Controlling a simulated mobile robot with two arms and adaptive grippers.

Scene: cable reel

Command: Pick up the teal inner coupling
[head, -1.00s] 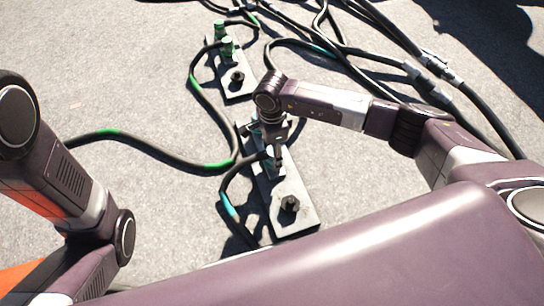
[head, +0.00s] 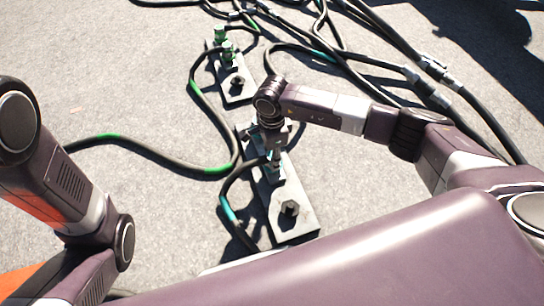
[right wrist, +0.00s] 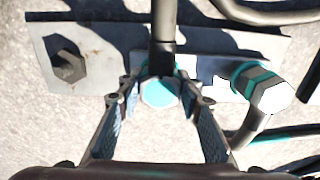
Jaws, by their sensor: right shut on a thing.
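The teal inner coupling (right wrist: 160,92) is a pale hexagonal fitting with a teal band and a dark cable, in the middle of the right wrist view. My right gripper (right wrist: 162,98) has its fingers on both sides of it and is shut on it, over the grey metal plate (right wrist: 110,40). In the head view my right gripper (head: 275,150) comes down over the same plate (head: 300,230) and hides most of the coupling. I cannot tell whether the coupling is clear of the plate. My left gripper is out of view.
Another teal-banded coupling (right wrist: 262,88) stands close to the right finger. A dark bolt (head: 289,208) sits at the plate's near end. A second plate (head: 238,97) with green couplings (head: 228,50) lies farther off. Thick cables (head: 400,50) cross the ground at the right.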

